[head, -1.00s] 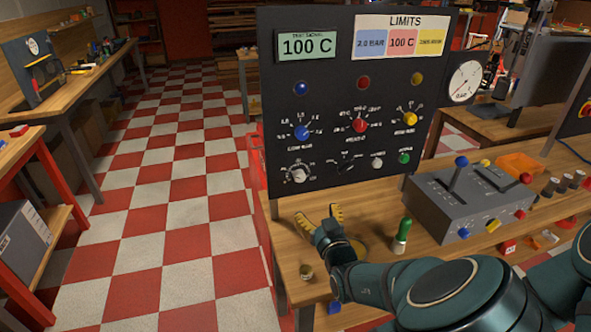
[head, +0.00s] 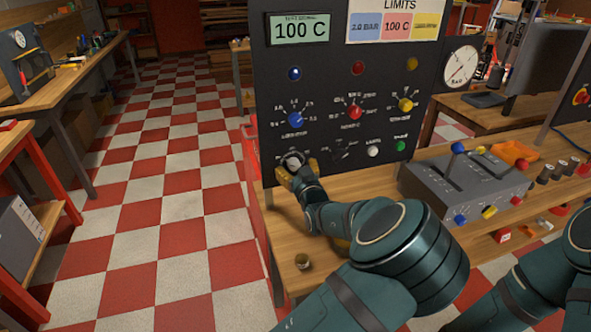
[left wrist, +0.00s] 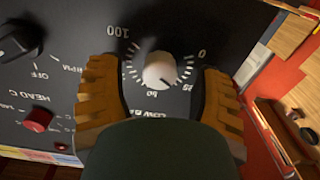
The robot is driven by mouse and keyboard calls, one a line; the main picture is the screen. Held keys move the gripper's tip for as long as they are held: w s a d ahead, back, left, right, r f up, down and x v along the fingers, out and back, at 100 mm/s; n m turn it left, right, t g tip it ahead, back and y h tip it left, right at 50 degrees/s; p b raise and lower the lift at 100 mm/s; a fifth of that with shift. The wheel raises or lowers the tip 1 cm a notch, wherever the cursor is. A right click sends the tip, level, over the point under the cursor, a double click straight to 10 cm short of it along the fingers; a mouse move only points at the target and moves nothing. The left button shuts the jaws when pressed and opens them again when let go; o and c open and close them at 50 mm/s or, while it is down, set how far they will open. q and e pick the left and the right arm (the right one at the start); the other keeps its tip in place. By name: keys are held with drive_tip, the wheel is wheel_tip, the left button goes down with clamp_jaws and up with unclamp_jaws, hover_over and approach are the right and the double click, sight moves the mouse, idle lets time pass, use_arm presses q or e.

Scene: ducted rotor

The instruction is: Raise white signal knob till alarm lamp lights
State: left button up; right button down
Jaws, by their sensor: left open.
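The white signal knob (head: 292,161) is at the lower left of the black panel (head: 330,95). In the left wrist view the knob (left wrist: 160,70) sits on a scale marked 0 to 100. My left gripper (head: 297,170) is in front of it, open, with the yellow fingers (left wrist: 160,88) on either side of the knob, apart from it. The display (head: 299,28) reads 100 C. My right gripper is out of view.
Blue (head: 295,119), red (head: 355,111) and yellow (head: 405,104) limit knobs sit above the signal row. White (head: 373,151) and green (head: 400,145) buttons are to its right. A grey lever box (head: 465,185) stands on the wooden bench at right.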

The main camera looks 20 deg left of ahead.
use_arm(q)
drive_tip(key=shift+w+a, duration=0.2)
drive_tip(key=shift+w, duration=0.1)
clamp_jaws()
drive_tip(key=shift+r+m+p, duration=0.1)
drive_tip(key=shift+m+p, duration=0.45)
drive_tip(key=shift+m, duration=0.65)
unclamp_jaws()
drive_tip(key=shift+s, duration=0.15)
